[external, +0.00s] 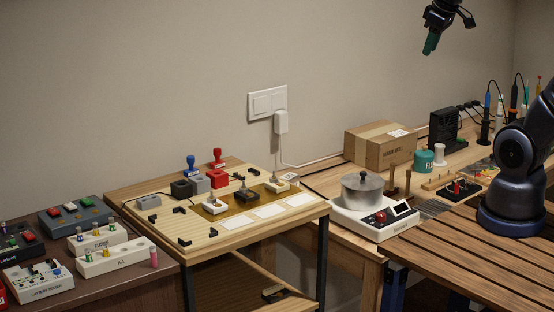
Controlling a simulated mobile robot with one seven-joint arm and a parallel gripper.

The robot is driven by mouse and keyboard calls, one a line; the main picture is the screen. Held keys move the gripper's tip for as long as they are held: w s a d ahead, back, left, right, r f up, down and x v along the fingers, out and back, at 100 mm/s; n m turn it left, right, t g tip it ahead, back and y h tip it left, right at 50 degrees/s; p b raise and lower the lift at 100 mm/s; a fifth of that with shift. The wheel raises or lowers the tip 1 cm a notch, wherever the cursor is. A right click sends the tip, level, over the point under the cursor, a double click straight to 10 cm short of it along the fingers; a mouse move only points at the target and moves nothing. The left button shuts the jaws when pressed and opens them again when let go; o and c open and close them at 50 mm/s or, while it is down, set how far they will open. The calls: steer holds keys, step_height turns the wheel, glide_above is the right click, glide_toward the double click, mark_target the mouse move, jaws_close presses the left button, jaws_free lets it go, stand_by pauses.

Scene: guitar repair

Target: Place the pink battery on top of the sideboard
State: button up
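A small pink battery (154,257) stands upright at the right end of the white AA holder (105,263), near the right edge of the dark brown sideboard (135,292). I cannot tell whether it sits in the holder or on the wood beside it. My gripper (431,42) is high at the upper right, above the workbench and far from the battery. A dark green piece shows at its lower end. I cannot tell whether this is part of the gripper or something held, nor whether the fingers are open or shut.
The sideboard also holds a fuses holder (98,237), a battery tester (38,280) and switch boxes (76,215). A light wooden table (265,232) with stamps and blocks stands beside it. A cardboard box (380,146) and a silver pot (361,192) stand farther right.

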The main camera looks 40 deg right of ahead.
steer(key=s+d+f+m, duration=0.3)
steer(key=s+m, duration=0.1)
steer(key=s, duration=0.2)
steer(key=shift+d+f, duration=0.2)
steer(key=shift+d, duration=0.05)
steer(key=shift+o, duration=0.3)
